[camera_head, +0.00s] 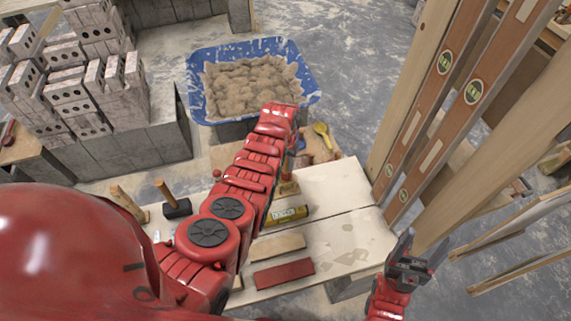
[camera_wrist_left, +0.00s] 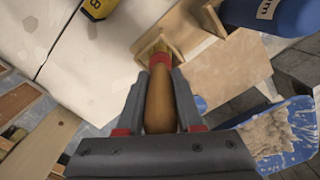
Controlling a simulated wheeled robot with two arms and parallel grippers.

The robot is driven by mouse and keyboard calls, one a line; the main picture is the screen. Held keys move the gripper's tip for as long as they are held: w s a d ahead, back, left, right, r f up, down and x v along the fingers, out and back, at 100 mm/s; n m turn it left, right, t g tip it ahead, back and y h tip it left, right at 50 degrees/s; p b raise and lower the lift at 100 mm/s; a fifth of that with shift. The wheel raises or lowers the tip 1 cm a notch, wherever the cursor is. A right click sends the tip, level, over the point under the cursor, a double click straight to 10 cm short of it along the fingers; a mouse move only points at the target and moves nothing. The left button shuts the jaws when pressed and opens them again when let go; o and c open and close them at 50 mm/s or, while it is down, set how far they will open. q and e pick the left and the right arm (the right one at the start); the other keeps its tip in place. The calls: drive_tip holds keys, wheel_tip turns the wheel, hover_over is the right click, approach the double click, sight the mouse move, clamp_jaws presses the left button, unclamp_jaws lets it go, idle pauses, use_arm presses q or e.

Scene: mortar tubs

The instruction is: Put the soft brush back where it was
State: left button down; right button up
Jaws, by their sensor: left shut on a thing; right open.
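My left gripper (camera_wrist_left: 158,76) is shut on the tan wooden handle of the soft brush (camera_wrist_left: 160,105). A red collar shows just past the fingertips. The brush's far end is at a small wooden holder or frame (camera_wrist_left: 148,45) on a brown board (camera_wrist_left: 205,70); I cannot tell whether it sits in it or is above it. In the head view my left arm hides most of the gripper and brush. My right gripper (camera_head: 412,256) is open and empty, off the bench's right front.
A blue tub (camera_head: 197,110) of mortar stands beyond the bench (camera_head: 340,185). A yellow tube (camera_head: 287,215), a wooden float (camera_head: 277,247), a red block (camera_head: 284,274) and a hammer (camera_head: 175,207) lie on it. A yellow-handled tool (camera_head: 322,131) lies at the back. Wooden posts and levels (camera_head: 440,90) stand right.

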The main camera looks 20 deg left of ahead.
use_arm(q)
drive_tip(key=shift+f+b, duration=0.5)
drive_tip(key=shift+f, duration=0.05)
drive_tip(key=shift+c, duration=2.4)
unclamp_jaws()
drive_tip(key=shift+r, duration=0.1)
wheel_tip(320, 180, up, 10)
drive_tip(key=shift+f+b, duration=0.1)
drive_tip(key=shift+b, duration=0.6)
wheel_tip(320, 180, up, 8)
drive_tip(key=p, duration=0.5)
drive_tip(key=shift+f, duration=0.2)
